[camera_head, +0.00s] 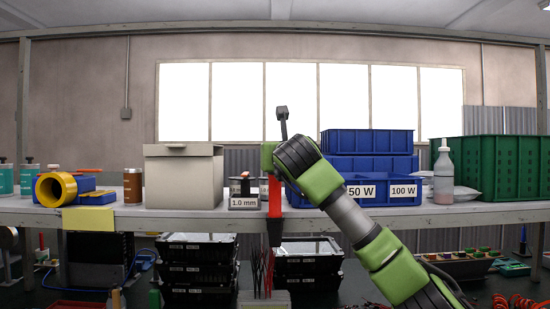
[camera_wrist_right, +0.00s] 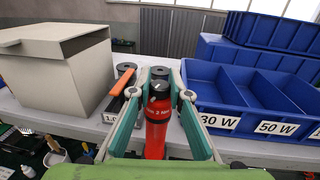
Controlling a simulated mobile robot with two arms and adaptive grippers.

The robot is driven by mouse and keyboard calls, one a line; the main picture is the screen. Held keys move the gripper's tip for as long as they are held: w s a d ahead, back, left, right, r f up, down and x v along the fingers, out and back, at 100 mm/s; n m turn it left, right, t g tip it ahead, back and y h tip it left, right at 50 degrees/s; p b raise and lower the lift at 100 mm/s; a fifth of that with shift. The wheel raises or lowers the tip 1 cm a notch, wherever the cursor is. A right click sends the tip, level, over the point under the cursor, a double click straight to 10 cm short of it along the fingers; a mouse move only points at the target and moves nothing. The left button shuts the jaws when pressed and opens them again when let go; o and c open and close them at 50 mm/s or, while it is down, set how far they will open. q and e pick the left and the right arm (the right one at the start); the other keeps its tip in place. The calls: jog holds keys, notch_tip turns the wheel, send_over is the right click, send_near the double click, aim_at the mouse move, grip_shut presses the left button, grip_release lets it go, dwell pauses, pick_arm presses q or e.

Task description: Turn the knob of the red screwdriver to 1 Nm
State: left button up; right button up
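The red screwdriver (camera_wrist_right: 157,130) stands upright between the two fingers of my right gripper (camera_wrist_right: 160,78) in the right wrist view. The knob's setting is too small to read. My left gripper is not in view.
A grey lidded box (camera_head: 184,180) stands left of the screwdriver, with a "1.0 mm" holder (camera_head: 244,203) and an orange-handled tool (camera_wrist_right: 123,80) between them. Blue bins (camera_wrist_right: 232,104) stand close on the right. Stacked black housings (camera_head: 197,270) sit below the shelf.

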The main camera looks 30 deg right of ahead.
jog(key=shift+o, duration=1.4)
jog(key=v, duration=1.2)
